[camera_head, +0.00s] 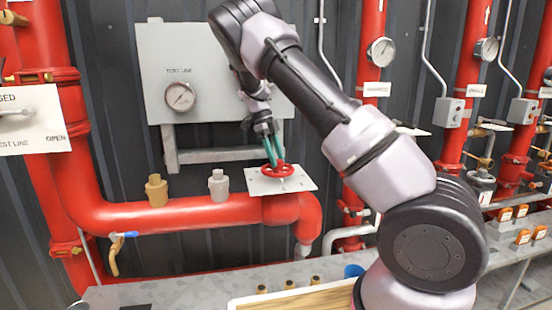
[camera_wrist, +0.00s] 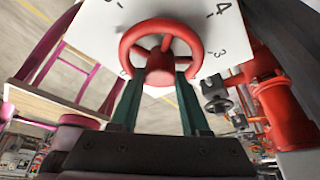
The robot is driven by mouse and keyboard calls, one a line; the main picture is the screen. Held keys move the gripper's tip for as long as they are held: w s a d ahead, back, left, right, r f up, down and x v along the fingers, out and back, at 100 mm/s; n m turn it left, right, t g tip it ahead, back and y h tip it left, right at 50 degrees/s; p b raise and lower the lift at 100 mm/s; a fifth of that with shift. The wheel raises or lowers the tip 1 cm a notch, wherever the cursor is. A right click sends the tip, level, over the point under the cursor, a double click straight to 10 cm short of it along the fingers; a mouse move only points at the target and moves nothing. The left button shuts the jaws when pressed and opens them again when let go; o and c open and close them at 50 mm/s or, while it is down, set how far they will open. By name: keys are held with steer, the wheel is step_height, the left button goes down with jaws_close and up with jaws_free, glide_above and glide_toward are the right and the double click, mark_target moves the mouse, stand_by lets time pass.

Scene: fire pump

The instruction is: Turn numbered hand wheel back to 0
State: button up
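The red hand wheel (camera_head: 277,170) sits on a white number plate (camera_head: 298,183) above the red pipe. In the wrist view the wheel (camera_wrist: 161,30) fills the upper middle, with the plate (camera_wrist: 95,28) behind it. The numbers 4 and 3 show at the plate's upper right; another mark at upper left is cut off. My gripper (camera_head: 271,157) reaches down to the wheel from above. Its two green fingers (camera_wrist: 160,82) stand apart, one on each side of the wheel's lower part and hub. I cannot tell whether they press on it.
A grey panel with a test line gauge (camera_head: 180,96) stands behind the wheel. A brass fitting (camera_head: 156,190) and a grey fitting (camera_head: 219,185) stand on the pipe to the left. More red pipes (camera_head: 470,90) with gauges stand at the right. A wooden board (camera_head: 300,298) lies in front.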

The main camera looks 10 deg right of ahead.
mark_target(277, 160)
steer(key=o, duration=0.6)
steer(key=shift+r, duration=3.6)
steer(key=shift+d, duration=0.1)
